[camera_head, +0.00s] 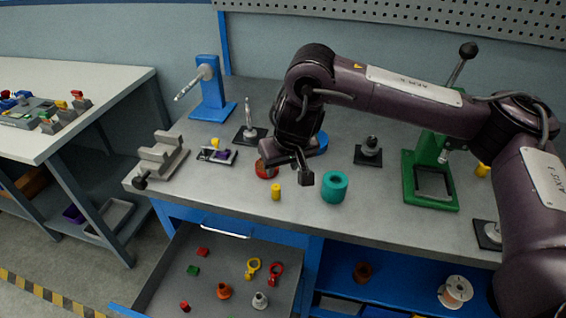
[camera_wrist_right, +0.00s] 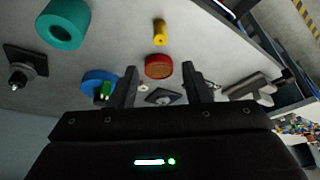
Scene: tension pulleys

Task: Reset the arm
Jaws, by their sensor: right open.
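My right arm reaches in from the right in the head view and bends down over the middle of the grey workbench (camera_head: 345,228). My right gripper (camera_head: 287,172) hangs above the bench near a red disc (camera_head: 266,169) and is open. In the right wrist view the two fingers of the gripper (camera_wrist_right: 160,82) stand apart with nothing held between them. The red disc (camera_wrist_right: 158,66) shows beyond the fingertips. A yellow cylinder (camera_head: 276,192) stands just in front of the red disc. My left gripper does not show in the head view.
A teal ring (camera_head: 334,187) and a blue disc (camera_head: 320,142) are near the gripper. A green press (camera_head: 431,190) stands to the right, a blue stand (camera_head: 210,95) and grey vise (camera_head: 160,157) to the left. An open drawer (camera_head: 175,262) with small parts juts out in front.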

